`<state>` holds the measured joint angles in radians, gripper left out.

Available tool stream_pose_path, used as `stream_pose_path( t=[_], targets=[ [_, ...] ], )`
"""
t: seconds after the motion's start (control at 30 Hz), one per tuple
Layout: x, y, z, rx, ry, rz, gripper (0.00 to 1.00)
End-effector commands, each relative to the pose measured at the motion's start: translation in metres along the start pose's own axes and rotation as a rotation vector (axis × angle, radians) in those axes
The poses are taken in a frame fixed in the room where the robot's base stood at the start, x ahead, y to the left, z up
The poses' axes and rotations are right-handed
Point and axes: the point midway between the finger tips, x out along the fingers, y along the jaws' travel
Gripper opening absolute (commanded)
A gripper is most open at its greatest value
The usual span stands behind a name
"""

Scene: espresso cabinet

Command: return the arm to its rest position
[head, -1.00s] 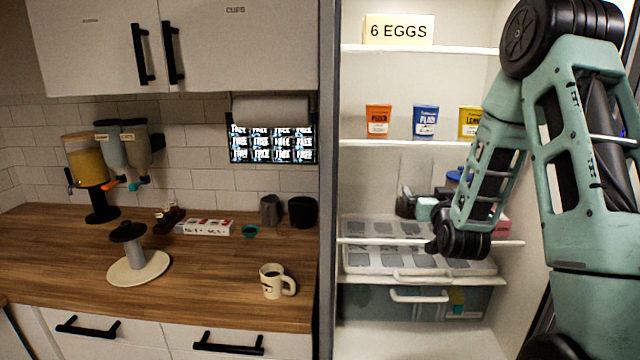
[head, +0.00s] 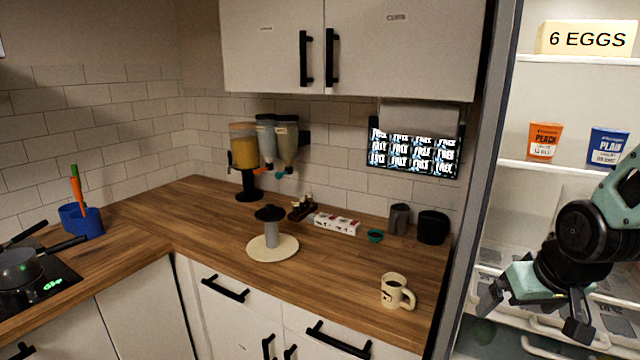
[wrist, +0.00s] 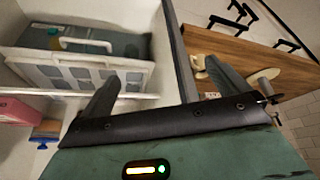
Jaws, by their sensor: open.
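My gripper (head: 532,318) is at the lower right of the head view, in front of the open fridge. Its two dark fingers are spread apart with nothing between them. My arm comes in from the right edge and bends down to the wrist. In the wrist view my gripper (wrist: 160,92) is also open and empty, with the fridge shelves on one side and the wooden counter on the other.
The fridge's side wall (head: 482,180) stands left of my gripper. A mug (head: 393,291) sits near the front edge of the counter (head: 200,228).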

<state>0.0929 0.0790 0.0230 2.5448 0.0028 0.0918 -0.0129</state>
Motion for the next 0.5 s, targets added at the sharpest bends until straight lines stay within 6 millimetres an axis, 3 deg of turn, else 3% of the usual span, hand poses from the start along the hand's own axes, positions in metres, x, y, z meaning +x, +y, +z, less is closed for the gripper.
stream_pose_path(
  t=[0.17, 0.2, 0.3, 0.5],
  targets=[
    [-0.029, -0.025, 0.047, -0.067, -0.202, -0.025, 1.0],
    [-0.021, -0.048, 0.057, -0.129, -0.214, -0.052, 1.0],
    [-0.02, -0.095, 0.082, -0.267, -0.254, -0.104, 1.0],
    [-0.031, -0.167, 0.146, -0.542, -0.336, -0.181, 1.0]
  ],
)
